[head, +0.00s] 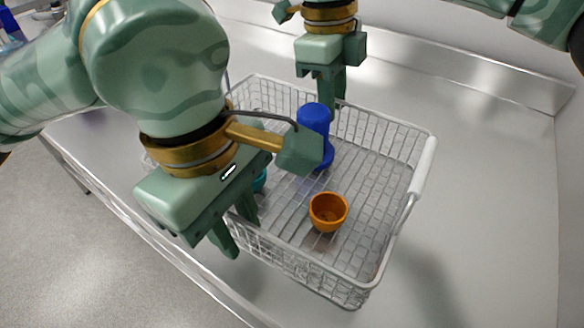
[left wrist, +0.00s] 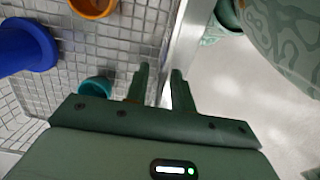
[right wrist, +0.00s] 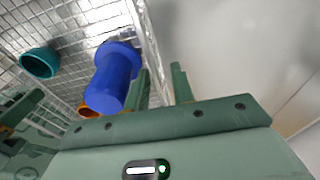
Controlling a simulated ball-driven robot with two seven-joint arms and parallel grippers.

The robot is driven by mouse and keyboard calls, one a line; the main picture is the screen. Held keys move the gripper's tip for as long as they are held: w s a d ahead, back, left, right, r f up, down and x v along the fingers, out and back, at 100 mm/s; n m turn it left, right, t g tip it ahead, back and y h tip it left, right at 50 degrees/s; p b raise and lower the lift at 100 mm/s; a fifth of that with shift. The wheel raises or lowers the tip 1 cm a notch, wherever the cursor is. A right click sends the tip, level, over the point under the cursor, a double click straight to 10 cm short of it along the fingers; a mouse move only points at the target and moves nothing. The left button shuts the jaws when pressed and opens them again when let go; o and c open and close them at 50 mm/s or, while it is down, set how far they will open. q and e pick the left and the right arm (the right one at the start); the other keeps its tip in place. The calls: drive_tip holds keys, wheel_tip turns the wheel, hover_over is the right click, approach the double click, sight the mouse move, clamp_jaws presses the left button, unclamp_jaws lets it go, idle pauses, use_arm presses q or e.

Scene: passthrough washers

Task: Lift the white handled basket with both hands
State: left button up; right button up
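The white wire basket (head: 262,243) stands on the metal counter, with a white handle grip (head: 422,166) at its right end. It holds an orange cup (head: 328,212), a blue object (head: 314,118) and a teal cup (head: 259,181), partly hidden by my left arm. My left gripper (head: 236,222) is open at the near long wall; in the left wrist view its fingers (left wrist: 160,85) appear on either side of the wall's top. My right gripper (head: 331,92) is open at the far long wall; in the right wrist view its fingers (right wrist: 160,88) appear on either side of the rim.
The metal counter (head: 490,200) is clear to the right of the basket. A raised ledge and wall (head: 480,75) run along the back. The counter's front edge (head: 150,235) lies close to the basket's near side, with grey floor beyond.

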use_arm(q)
clamp_jaws()
use_arm(e)
clamp_jaws()
idle(0.9)
